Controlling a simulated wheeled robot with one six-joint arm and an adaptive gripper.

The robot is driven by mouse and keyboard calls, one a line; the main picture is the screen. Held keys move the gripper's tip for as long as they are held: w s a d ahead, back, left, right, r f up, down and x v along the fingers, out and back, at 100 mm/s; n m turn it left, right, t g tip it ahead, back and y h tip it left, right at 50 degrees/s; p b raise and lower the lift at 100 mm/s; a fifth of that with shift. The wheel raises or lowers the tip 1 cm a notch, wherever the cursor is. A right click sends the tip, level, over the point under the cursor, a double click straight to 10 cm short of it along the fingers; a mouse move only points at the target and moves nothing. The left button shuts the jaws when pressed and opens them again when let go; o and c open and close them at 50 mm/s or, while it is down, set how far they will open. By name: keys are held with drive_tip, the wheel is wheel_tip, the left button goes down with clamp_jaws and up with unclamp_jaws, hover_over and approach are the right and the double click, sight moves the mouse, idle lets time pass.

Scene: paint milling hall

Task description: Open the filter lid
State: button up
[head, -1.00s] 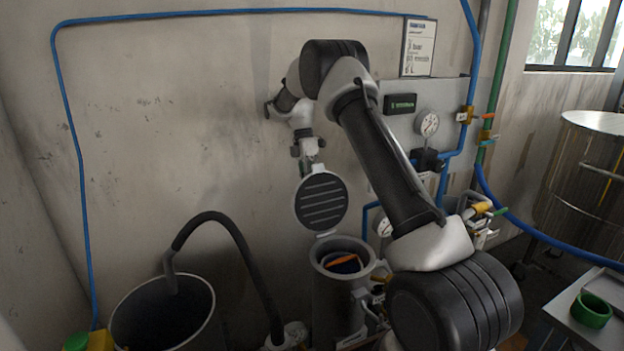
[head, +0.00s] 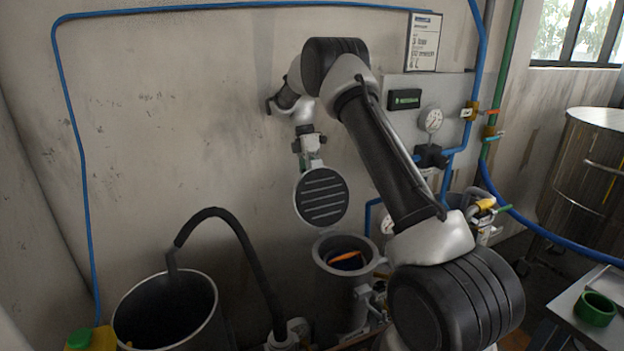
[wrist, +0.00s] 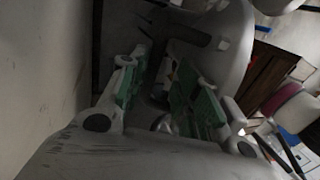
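The filter lid (head: 321,197) is a round dark disc with pale ridges. It stands raised and upright above the filter housing (head: 326,246), a grey cylinder whose mouth is uncovered. Inside the mouth an orange strip (head: 346,258) shows against a dark interior. My gripper (head: 311,161) is at the top edge of the lid, near the wall. In the wrist view its green-padded fingers (wrist: 160,80) stand apart, with the grey back of the lid (wrist: 225,65) close beyond them. No firm hold on the lid can be made out.
A dark open drum (head: 165,312) with a black hose (head: 245,250) stands to the left. A gauge (head: 431,119), valves and blue pipes are on the right. A steel vessel (head: 585,170) and a table with a green ring (head: 596,309) are farther right. The wall is close behind.

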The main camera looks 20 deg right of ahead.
wheel_tip(320, 180, up, 10)
idle(0.6)
drive_tip(key=shift+r, duration=0.1)
drive_tip(key=shift+c, duration=1.4)
drive_tip(key=r, duration=0.1)
drive_tip(key=w+r+m, duration=0.1)
drive_tip(key=shift+d+r+t, duration=0.15)
drive_tip(key=shift+r+t, duration=0.2)
drive_tip(key=shift+t, duration=0.05)
clamp_jaws()
wheel_tip(320, 180, up, 4)
drive_tip(key=w+m+t, duration=0.1)
drive_tip(key=w+m, duration=0.2)
drive_tip(key=m, duration=1.4)
wheel_tip(320, 180, down, 10)
drive_tip(key=s, duration=0.1)
drive_tip(key=shift+s, duration=0.4)
